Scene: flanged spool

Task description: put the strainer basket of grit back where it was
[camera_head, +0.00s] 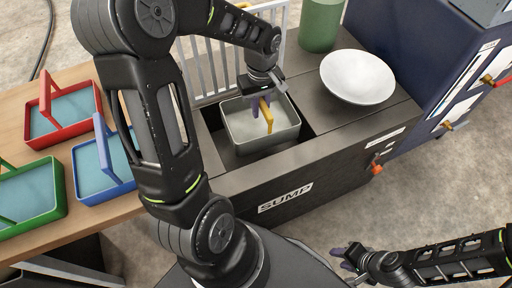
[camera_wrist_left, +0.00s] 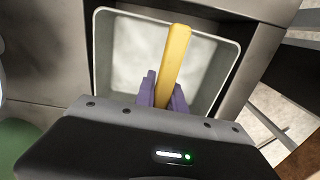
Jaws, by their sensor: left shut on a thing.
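The strainer basket (camera_head: 243,128) is a grey-white rectangular tray with a yellow handle and a pale inside. It is at the dark rectangular opening of the box marked SUMP (camera_head: 330,170); dark gaps show at its left and right. I cannot tell whether it rests on anything. My left gripper (camera_head: 265,102) is above it, shut on the yellow handle. The wrist view shows the purple fingers (camera_wrist_left: 162,92) either side of the handle (camera_wrist_left: 174,65) and the basket's rim (camera_wrist_left: 97,50) around them. My right gripper (camera_head: 346,257) is at the lower right, away from the basket; its finger gap is unclear.
Red (camera_head: 38,128), blue (camera_head: 78,178) and green (camera_head: 58,205) handled baskets stand on the wooden bench at left. A white bowl (camera_head: 357,76) and green cylinder (camera_head: 320,25) stand right of the opening. A pale rack (camera_head: 207,75) stands behind it. A blue cabinet (camera_head: 425,50) is at right.

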